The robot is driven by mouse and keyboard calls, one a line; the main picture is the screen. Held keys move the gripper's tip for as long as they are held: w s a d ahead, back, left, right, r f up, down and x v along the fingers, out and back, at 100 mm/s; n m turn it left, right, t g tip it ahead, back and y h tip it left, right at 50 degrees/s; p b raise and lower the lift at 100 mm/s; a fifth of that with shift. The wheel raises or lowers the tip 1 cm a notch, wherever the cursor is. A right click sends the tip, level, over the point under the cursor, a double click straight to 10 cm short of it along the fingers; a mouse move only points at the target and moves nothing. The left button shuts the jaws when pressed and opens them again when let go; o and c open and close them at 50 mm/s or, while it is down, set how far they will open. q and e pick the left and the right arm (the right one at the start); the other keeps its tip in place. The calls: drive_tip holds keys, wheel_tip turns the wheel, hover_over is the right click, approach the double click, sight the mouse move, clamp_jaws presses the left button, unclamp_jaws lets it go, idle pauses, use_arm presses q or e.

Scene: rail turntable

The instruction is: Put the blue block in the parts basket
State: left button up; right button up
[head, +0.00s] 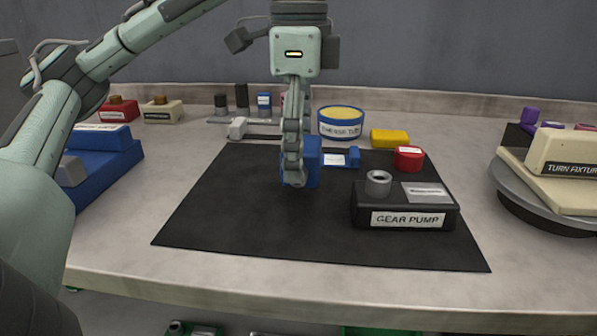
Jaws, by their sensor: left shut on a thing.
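The blue block (314,163) is at the middle of the black mat (230,220), partly hidden behind my left gripper (294,180). The left gripper points down and is shut on the block. I cannot tell whether the block touches the mat. My right gripper is not in view. No container here is readable as the parts basket; green edges of bins (384,331) show below the table's front edge.
A gear pump (405,219) stands right of the block. Behind are a blue tub (341,131), yellow block (389,138) and red round part (408,160). A turn fixture (560,155) is at right, a blue unit (108,157) at left. The mat's front is clear.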

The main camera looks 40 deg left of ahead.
use_arm(q)
wheel_tip(320, 180, down, 3)
drive_tip(key=shift+r, duration=0.1)
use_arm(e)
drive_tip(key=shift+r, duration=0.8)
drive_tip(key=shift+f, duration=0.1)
use_arm(q)
drive_tip(key=o, duration=1.3)
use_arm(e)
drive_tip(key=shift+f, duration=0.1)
